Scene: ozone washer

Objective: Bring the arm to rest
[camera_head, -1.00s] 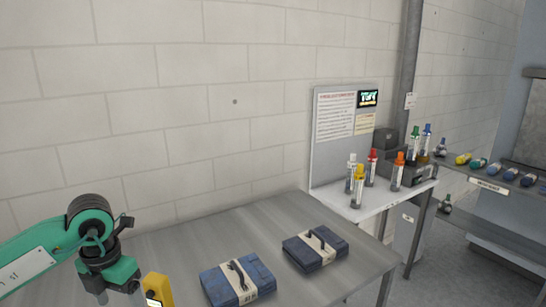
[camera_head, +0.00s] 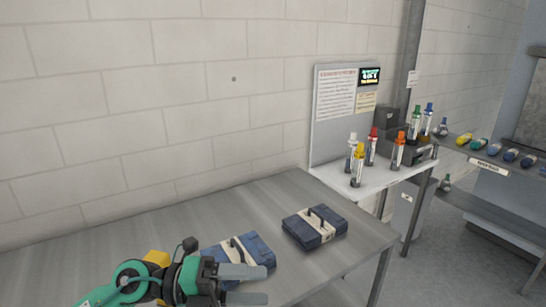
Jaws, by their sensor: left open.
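My left gripper (camera_head: 252,285) comes in at the bottom left of the head view, at the end of a green and black arm. Its two grey fingers point to the right and are apart, with nothing seen between them. It is in front of a blue case (camera_head: 256,249) with a pale band and dark handle, and hides part of that case. Whether the gripper touches the case I cannot tell. My right gripper is not in view.
A second blue case (camera_head: 314,228) lies farther right on the grey metal table (camera_head: 190,219). A white side stand (camera_head: 372,182) holds several bottles with coloured caps. A shelf (camera_head: 509,162) with more bottles stands at the right. The table's back left is clear.

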